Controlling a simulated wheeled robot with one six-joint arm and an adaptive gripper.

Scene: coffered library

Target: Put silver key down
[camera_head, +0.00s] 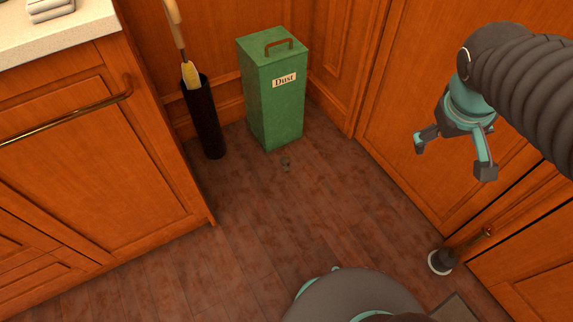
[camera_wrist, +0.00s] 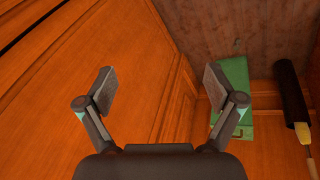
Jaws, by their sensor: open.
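A small grey object (camera_head: 285,162), which looks like the silver key, lies on the wooden floor just in front of the green dust bin. It is too small to make out its shape. It also shows as a tiny grey mark (camera_wrist: 237,43) on the floor in the wrist view, beyond the bin. My gripper (camera_head: 452,158) is at the upper right of the head view, in front of the wooden cabinet doors and apart from the grey object. Its two fingers are spread in the wrist view (camera_wrist: 160,85), with nothing between them.
The green bin (camera_head: 275,100) labelled "Dust" stands in the corner. A black cylinder (camera_head: 203,118) holding a brush-like tool is left of it. A plunger-like object (camera_head: 442,261) stands by the right cabinets. A counter (camera_head: 85,28) is upper left. The middle floor is clear.

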